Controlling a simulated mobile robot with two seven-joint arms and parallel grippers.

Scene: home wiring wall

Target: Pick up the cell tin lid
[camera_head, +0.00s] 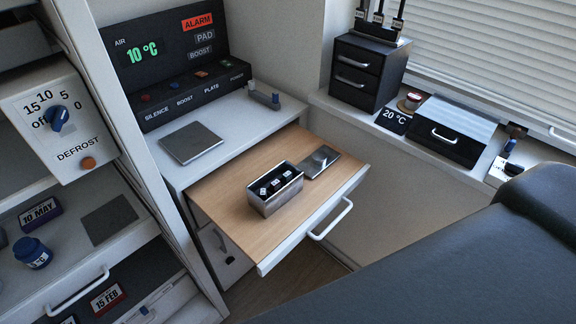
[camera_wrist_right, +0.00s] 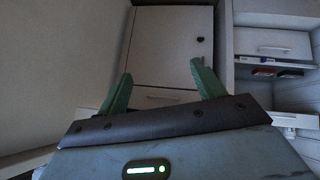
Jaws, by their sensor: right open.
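The cell tin (camera_head: 274,193) is an open metal box with several dark, white-labelled cells inside. It stands on the wooden surface of a pulled-out drawer (camera_head: 222,195) in the head view. What looks like its lid (camera_head: 320,163), a flat grey metal plate with a small raised knob, lies just behind and to the right of the tin. My right gripper (camera_wrist_right: 162,75) shows only in the right wrist view, with its green fingers wide apart and nothing between them. It faces a pale cabinet, away from any visible lid. My left gripper is in neither view.
The drawer's white handle (camera_head: 331,219) sticks out at the front right. A black alarm panel (camera_head: 190,96) and a grey plate (camera_head: 191,143) are behind the drawer. A defrost unit (camera_head: 60,122) and shelves are at left. A black box (camera_head: 450,132) sits on the sill.

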